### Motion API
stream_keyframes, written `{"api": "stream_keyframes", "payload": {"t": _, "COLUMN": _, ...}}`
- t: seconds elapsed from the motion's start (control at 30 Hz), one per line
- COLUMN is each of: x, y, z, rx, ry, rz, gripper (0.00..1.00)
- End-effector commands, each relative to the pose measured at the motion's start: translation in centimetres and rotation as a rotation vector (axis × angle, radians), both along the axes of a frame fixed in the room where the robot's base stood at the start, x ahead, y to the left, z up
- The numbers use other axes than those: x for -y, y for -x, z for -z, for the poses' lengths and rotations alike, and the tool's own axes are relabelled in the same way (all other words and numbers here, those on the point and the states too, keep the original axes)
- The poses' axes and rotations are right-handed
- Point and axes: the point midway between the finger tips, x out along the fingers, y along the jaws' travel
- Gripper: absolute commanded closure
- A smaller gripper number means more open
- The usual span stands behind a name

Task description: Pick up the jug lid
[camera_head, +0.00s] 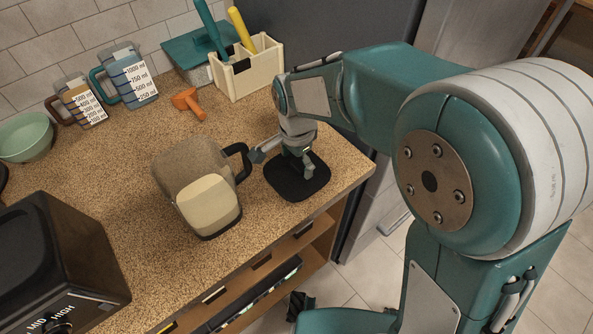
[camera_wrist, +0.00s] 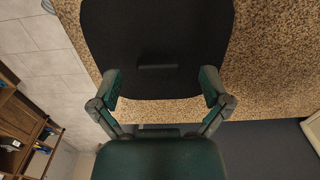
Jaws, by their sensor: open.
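The black jug lid (camera_head: 314,183) is a flat, rounded square on the counter, near its front right edge. In the wrist view the lid (camera_wrist: 157,35) fills the upper middle, with a small raised bar at its centre. My gripper (camera_head: 302,168) is above the lid and partly hides it. The brown and cream jug (camera_head: 207,195) with a black handle stands left of the lid.
A cream caddy (camera_head: 247,72) with utensils, an orange object (camera_head: 187,103), two measuring jugs (camera_head: 130,80) (camera_head: 82,105) and a green bowl (camera_head: 27,138) are at the back. A black appliance (camera_head: 60,255) is at the left. The counter edge (camera_head: 350,185) is close right of the lid.

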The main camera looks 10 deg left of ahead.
Motion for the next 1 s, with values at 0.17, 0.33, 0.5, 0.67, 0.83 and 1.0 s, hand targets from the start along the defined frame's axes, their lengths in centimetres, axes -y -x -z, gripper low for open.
{"api": "stream_keyframes", "payload": {"t": 0.17, "x": 0.0, "y": 0.0, "z": 1.1, "rx": 0.0, "ry": 0.0, "rz": 0.0, "gripper": 0.03}}
{"api": "stream_keyframes", "payload": {"t": 0.33, "x": 0.1, "y": 0.0, "z": 1.1, "rx": 0.001, "ry": -0.001, "rz": 0.0, "gripper": 0.03}}
{"api": "stream_keyframes", "payload": {"t": 0.5, "x": 0.1, "y": 0.0, "z": 1.1, "rx": 0.001, "ry": -0.001, "rz": 0.0, "gripper": 0.79}}
{"api": "stream_keyframes", "payload": {"t": 0.67, "x": 0.0, "y": 0.0, "z": 1.1, "rx": 0.0, "ry": 0.0, "rz": 0.0, "gripper": 0.94}}
{"api": "stream_keyframes", "payload": {"t": 0.83, "x": 0.0, "y": 0.0, "z": 1.2, "rx": -0.001, "ry": 0.002, "rz": 0.0, "gripper": 0.94}}
{"api": "stream_keyframes", "payload": {"t": 1.0, "x": 0.0, "y": 0.0, "z": 0.0, "rx": 0.001, "ry": 0.0, "rz": 0.0, "gripper": 0.94}}
